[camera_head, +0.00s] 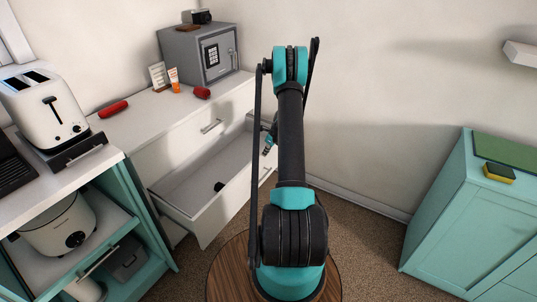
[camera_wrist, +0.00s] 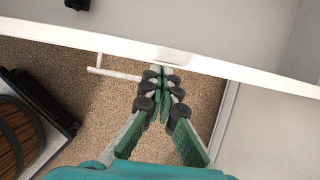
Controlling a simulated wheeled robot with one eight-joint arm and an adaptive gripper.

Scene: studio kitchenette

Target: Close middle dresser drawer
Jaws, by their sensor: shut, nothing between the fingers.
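The middle dresser drawer (camera_head: 205,221) is pulled out of the white dresser (camera_head: 160,150) in the head view. Its inside shows, with a small dark object (camera_head: 219,186) on its floor. In the wrist view the drawer's front (camera_wrist: 215,66) crosses the top, and its bar handle (camera_wrist: 115,73) sticks out left of my gripper (camera_wrist: 162,75). My gripper is shut and empty, its fingertips at the outer face of the drawer front. I cannot tell if they touch it. In the head view my arm hides part of the drawer's right end and most of the gripper.
The upper drawer, with its handle (camera_head: 210,126), is shut. A teal shelf unit with a toaster (camera_head: 45,105) is at left, a teal cabinet (camera_head: 465,215) at right.

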